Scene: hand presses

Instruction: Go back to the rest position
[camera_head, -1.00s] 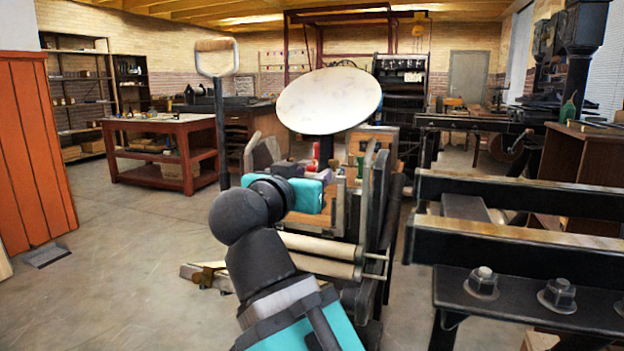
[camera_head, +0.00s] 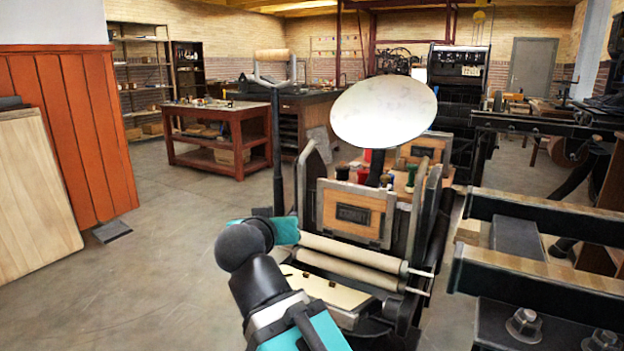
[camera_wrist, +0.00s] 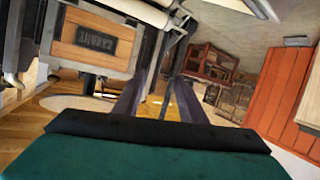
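My arm reaches up from the bottom of the head view, with a dark joint and a teal link. My gripper is hidden there. In the wrist view my gripper (camera_wrist: 160,88) shows two dark fingers with a clear gap between them and nothing held. The hand press stands just beyond my arm, with a round pale disc (camera_head: 385,111), two pale rollers (camera_head: 350,252) and a wooden frame around a dark type block (camera_head: 352,215). The type block also shows in the wrist view (camera_wrist: 97,40), left of the fingers and apart from them.
A black metal press bed with large bolts (camera_head: 540,275) stands close on the right. An orange panel (camera_head: 75,130) and a pale board (camera_head: 35,190) are at the left. A red table (camera_head: 220,137) stands farther back. The floor (camera_head: 165,260) at left is clear.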

